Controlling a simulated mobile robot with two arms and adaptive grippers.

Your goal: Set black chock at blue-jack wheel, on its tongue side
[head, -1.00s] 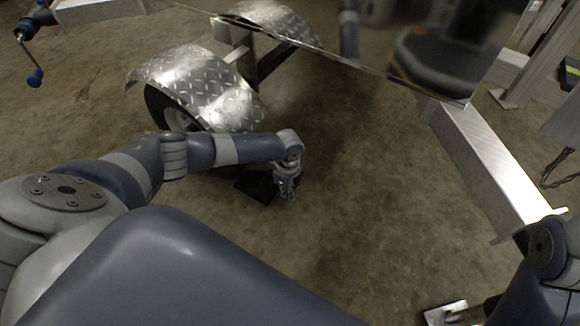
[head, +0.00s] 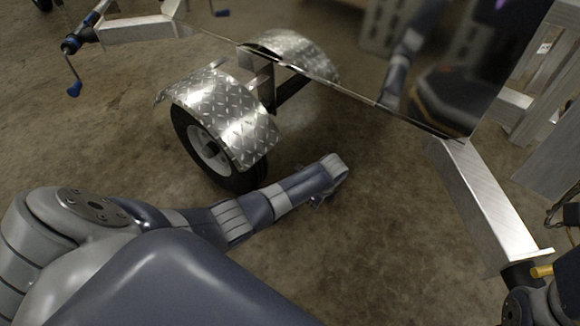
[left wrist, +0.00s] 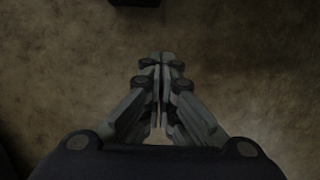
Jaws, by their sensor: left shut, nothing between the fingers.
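The blue-jack trailer's wheel (head: 208,150) stands on the floor under a diamond-plate fender (head: 235,110). The jack, with its blue crank handle (head: 73,88), is at the upper left. My left arm reaches across in front of the wheel's foot. My left gripper (head: 318,200) is low, to the right of the wheel, partly hidden by its own wrist. In the left wrist view the left gripper (left wrist: 158,75) is shut and empty. The black chock cannot be made out in the head view. A dark block (left wrist: 135,2) is cut off at the wrist view's top edge; it may be the chock.
A shiny metal panel (head: 420,60) of the trailer overhangs at the upper right. A pale aluminium beam (head: 485,205) slants down on the right, near my right arm. Brown floor (head: 390,240) is open between my left gripper and that beam.

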